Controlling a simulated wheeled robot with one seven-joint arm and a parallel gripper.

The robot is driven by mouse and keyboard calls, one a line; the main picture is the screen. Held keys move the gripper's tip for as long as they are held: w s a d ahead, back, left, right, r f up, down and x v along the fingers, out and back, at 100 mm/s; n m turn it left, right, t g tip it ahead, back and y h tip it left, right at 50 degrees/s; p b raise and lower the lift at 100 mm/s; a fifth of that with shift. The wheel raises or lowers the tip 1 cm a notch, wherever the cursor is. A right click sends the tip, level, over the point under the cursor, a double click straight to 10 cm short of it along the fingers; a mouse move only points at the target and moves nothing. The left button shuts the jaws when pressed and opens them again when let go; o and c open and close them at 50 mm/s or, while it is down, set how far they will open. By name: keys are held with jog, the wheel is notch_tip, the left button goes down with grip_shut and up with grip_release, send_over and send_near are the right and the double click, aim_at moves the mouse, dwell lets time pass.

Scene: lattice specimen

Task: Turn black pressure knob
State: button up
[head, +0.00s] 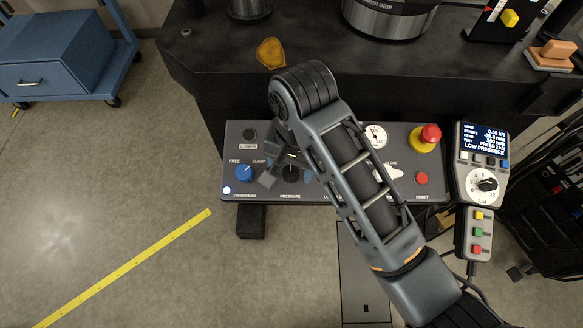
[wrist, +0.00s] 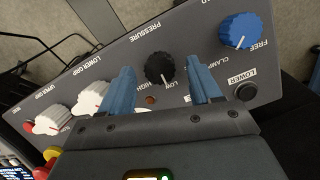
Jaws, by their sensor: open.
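The black pressure knob (wrist: 159,69) is on the sloped grey control panel (head: 233,188), between the LOW and HIGH labels. In the head view the knob (head: 290,174) is partly covered by my arm and fingers. My gripper (wrist: 163,85) is open, with one blue-grey finger on each side of the knob in the wrist view. In the head view my gripper (head: 287,178) is low over the panel's left half. I cannot tell whether the fingers touch the knob; gaps show on both sides of it in the wrist view.
A blue crosshead knob (head: 244,172) sits left of the pressure knob. White grip knobs (wrist: 91,98) are on its other side. A red emergency button (head: 430,134) and a red reset button (head: 421,178) are at the right. A handset (head: 481,165) hangs beside the panel.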

jog(key=shift+f, duration=0.25)
jog(key=shift+c, duration=0.2)
jog(key=c, duration=1)
